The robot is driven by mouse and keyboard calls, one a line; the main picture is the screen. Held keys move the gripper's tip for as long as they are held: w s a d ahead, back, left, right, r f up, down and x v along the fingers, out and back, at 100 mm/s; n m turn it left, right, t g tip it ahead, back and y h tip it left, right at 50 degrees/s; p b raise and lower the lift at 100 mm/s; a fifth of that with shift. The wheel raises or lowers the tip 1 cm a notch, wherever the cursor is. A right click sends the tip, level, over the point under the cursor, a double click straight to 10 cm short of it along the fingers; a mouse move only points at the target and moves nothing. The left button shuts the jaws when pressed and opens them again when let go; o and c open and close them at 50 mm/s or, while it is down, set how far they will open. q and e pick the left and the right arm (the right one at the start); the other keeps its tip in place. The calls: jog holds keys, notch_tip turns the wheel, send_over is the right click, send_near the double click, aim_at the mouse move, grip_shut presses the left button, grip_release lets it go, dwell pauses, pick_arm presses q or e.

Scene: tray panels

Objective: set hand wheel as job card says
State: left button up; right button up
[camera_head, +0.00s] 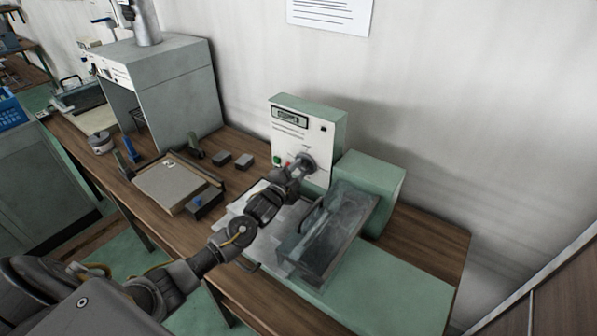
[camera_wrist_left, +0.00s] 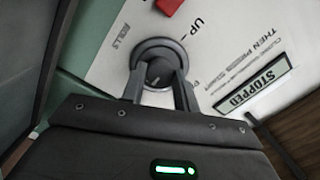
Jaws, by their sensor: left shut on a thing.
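The hand wheel (camera_head: 307,163) is a round grey knob on the front of the green machine panel (camera_head: 322,124). In the left wrist view the hand wheel (camera_wrist_left: 160,50) has a dark centre with a small light mark and sits beside the printed word "UP". My left gripper (camera_head: 293,172) reaches it from the front, and in the wrist view its two fingers (camera_wrist_left: 160,88) are closed on the wheel's centre, one on each side. A printed sheet (camera_head: 330,13) hangs on the wall; its text is too small to read. My right gripper is out of view.
A sign (camera_wrist_left: 254,89) in the wrist view reads "STOPPED". A clear cover with a handle (camera_head: 325,232) stands just right of my left forearm. A green box (camera_head: 370,185) is beside the panel.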

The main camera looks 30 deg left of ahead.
pick_arm(q)
jog(key=o, duration=1)
jog(key=s, duration=0.3)
jog(key=s+b, duration=0.1)
jog(key=s, duration=0.2)
jog(key=s+b, duration=0.1)
jog(key=s, duration=0.3)
jog(key=shift+a, duration=0.35)
jog(key=shift+s, duration=0.4)
